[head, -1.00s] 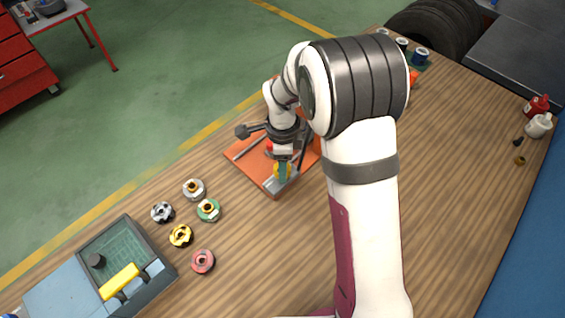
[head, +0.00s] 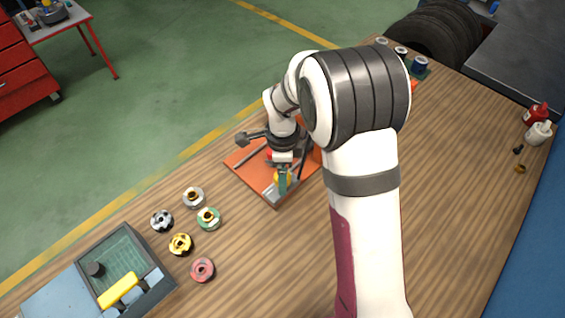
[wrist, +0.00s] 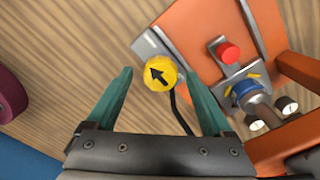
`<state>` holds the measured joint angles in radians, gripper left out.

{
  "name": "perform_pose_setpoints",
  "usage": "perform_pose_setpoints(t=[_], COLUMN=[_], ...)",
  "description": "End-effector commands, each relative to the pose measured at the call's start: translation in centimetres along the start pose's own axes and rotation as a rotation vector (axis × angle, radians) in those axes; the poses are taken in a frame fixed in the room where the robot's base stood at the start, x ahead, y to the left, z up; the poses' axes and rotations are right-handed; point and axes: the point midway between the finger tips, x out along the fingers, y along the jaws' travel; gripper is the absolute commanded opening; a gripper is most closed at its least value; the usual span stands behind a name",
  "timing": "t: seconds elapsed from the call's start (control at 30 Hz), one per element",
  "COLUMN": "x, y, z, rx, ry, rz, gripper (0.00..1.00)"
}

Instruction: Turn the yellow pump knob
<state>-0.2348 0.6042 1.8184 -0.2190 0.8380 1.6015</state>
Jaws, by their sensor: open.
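The yellow pump knob (wrist: 160,74), round with a black arrow pointing up and left in the wrist view, sits at the edge of the orange pump unit (wrist: 195,55). My gripper (wrist: 158,72) is open, with one green finger on each side of the knob and visible gaps to it. I cannot tell how far the fingertips are above it. In the head view the knob (head: 278,177) is partly hidden behind my green fingers (head: 283,181), over the near end of the orange base (head: 243,165).
A red button (wrist: 228,52) and a gauge fitting (wrist: 257,103) are on the pump unit beside my right finger. Several coloured fittings (head: 203,270) and an open grey case (head: 165,285) lie to the left. Bare wood (head: 450,150) lies to the right.

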Motion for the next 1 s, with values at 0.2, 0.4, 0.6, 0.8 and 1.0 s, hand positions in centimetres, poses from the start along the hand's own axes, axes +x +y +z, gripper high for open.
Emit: perform_pose_setpoints(t=[0.2, 0.4, 0.6, 0.8, 1.0], x=[-5.4, -11.6, -14.9, -15.5, -15.4], y=[-0.1, -0.1, 0.0, 0.0, 0.0], z=[0.0, 0.0, 0.0, 0.0, 0.0], rx=[0.001, 0.001, 0.001, 0.001, 0.001], ry=[-0.003, -0.002, -0.001, -0.001, -0.001], rz=[-0.008, -0.006, -0.002, 0.0, 0.0], gripper=[0.85, 0.85, 0.85, 0.85, 0.85])
